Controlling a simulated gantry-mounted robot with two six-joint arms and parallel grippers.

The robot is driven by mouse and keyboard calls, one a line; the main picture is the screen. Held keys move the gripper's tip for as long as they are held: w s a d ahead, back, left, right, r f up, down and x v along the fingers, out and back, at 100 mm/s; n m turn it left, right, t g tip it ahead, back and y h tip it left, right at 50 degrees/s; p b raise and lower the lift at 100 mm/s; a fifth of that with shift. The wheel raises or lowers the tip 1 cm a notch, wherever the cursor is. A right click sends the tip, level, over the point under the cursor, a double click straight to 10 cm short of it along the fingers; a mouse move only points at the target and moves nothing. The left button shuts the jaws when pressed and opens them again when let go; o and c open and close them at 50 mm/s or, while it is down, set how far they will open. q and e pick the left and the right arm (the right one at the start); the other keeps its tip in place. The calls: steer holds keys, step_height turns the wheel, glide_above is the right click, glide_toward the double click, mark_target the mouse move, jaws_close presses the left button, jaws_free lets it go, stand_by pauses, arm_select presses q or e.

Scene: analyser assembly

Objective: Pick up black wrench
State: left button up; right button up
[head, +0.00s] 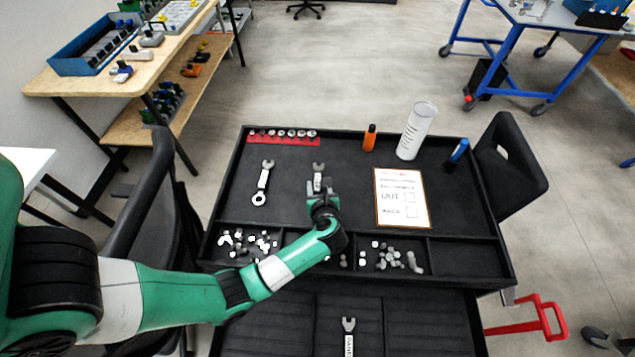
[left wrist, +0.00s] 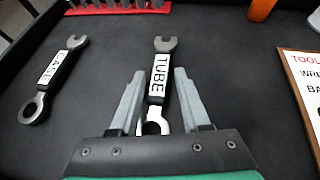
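A grey wrench with a black handle and a white TUBE label (left wrist: 158,75) lies on the black tray. Its open jaw end (head: 318,167) shows beyond my left gripper in the head view. My left gripper (left wrist: 158,78) is open, with one finger on each side of the TUBE wrench; I cannot tell whether they touch it. The gripper's base partly hides the wrench's ring end. A second wrench, labelled CASE (left wrist: 57,72), lies to the left; it also shows in the head view (head: 263,183). A third wrench (head: 348,335) lies lower, in the front section. My right gripper is not in view.
A red strip with several sockets (head: 283,137) lies at the tray's back left. An orange bottle (head: 369,138), a clear cylinder (head: 416,130) and a paper checklist (head: 402,198) are to the right. Front compartments hold small pieces (head: 392,258).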

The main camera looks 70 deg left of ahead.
arm_select(q)
jaws_close()
steer(key=shift+r, duration=0.1)
